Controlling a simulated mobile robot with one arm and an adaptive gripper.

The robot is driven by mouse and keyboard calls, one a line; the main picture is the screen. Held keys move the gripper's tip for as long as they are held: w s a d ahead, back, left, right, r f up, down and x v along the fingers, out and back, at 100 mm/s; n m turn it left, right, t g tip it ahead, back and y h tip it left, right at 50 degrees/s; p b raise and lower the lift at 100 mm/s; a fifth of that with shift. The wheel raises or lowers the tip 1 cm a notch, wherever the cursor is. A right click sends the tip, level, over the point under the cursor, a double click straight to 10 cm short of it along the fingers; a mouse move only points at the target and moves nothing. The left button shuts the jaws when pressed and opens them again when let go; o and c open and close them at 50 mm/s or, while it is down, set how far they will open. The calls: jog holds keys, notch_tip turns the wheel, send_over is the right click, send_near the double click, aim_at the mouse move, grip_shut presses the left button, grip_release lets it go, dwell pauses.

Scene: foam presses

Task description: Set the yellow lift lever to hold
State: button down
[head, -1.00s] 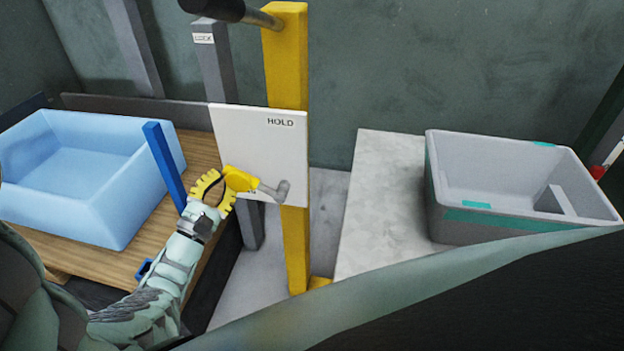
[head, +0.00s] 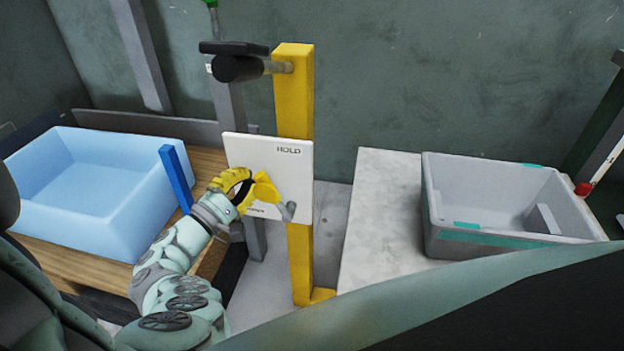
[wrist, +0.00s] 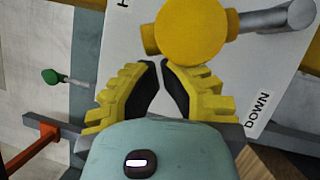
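The yellow lift lever is a yellow knob (head: 265,192) on a short grey shaft, pivoted on a white plate (head: 302,168) on a yellow post. The plate reads HOLD at its upper right and DOWN at its lower left. The shaft slants up and left from the pivot, so the knob is between the two labels. My gripper (head: 248,184) is at the knob's left. In the wrist view, the fingertips of my gripper (wrist: 160,63) come together with nothing seen between them. The round knob (wrist: 190,28) is just beyond them; contact is unclear.
A light blue bin (head: 75,205) stands on a wooden table at left, with a blue upright bar (head: 175,178) beside my arm. A black handle (head: 238,67) juts out above the plate. A grey bin (head: 500,245) sits on a pale surface at right.

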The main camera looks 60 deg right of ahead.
jog(key=s+r+m, duration=0.1)
jog(key=s+d+m+y+p, duration=0.1)
jog(key=shift+s+r+m+g, duration=0.15)
jog(key=shift+r+m+g, duration=0.15)
jog(key=shift+r+m, duration=0.1)
jog(key=shift+s+d+r+m+y+p, duration=0.2)
jog(key=shift+s+d+m+y+p, duration=0.05)
jog(key=shift+s+m+p, duration=0.3)
jog(key=shift+s+d+r+m+y+p, duration=0.25)
jog(key=shift+s+m+p, duration=0.15)
jog(key=shift+s+m, duration=0.15)
jog(key=shift+w+f, duration=0.1)
jog(key=shift+w, duration=0.25)
jog(key=w+a, duration=0.1)
jog(key=w, duration=0.1)
jog(key=w+a, duration=0.1)
jog(key=w, duration=0.1)
jog(key=shift+w+a+b, duration=0.1)
jog(key=shift+a+b, duration=0.1)
jog(key=shift+b, duration=0.2)
send_near(260, 177)
jog(key=w, duration=0.3)
jog(key=shift+w+d+p, duration=0.15)
jog(key=shift+d+p, duration=0.05)
jog(key=shift+p, duration=0.15)
jog(key=shift+w, duration=0.1)
